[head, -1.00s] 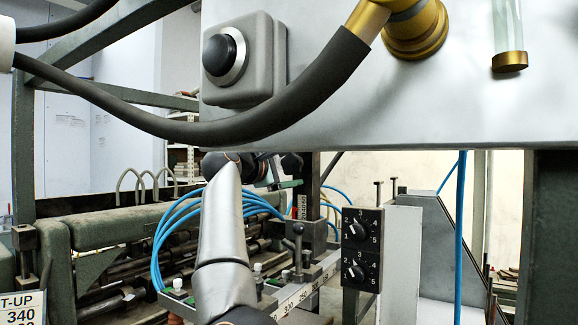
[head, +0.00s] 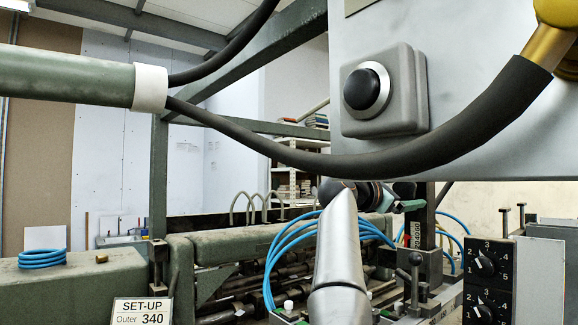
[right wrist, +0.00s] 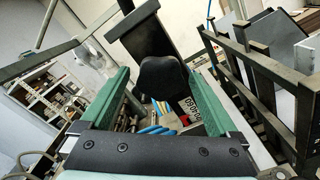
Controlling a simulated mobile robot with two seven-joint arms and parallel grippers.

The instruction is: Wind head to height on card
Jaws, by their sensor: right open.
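The set-up card (head: 143,312) is cut off at the lower left of the head view. It reads SET-UP and Outer 340; lower lines are out of frame. My right gripper (head: 400,200) is at the upright post in the middle, partly hidden by its own wrist. In the right wrist view, my right gripper (right wrist: 158,92) is open, its green fingers on either side of a black knob (right wrist: 163,78). I cannot tell whether they touch it. A counter with red digits (right wrist: 190,108) is just below the knob; its digits are too small to read surely. My left gripper is not in view.
A grey panel with a black push button (head: 368,89) and a drooping black hose (head: 400,158) hang in front. Blue hoses (head: 285,255) curve behind my right arm. A dial box (head: 486,285) stands at right. Dark rails (right wrist: 262,85) flank the gripper at right.

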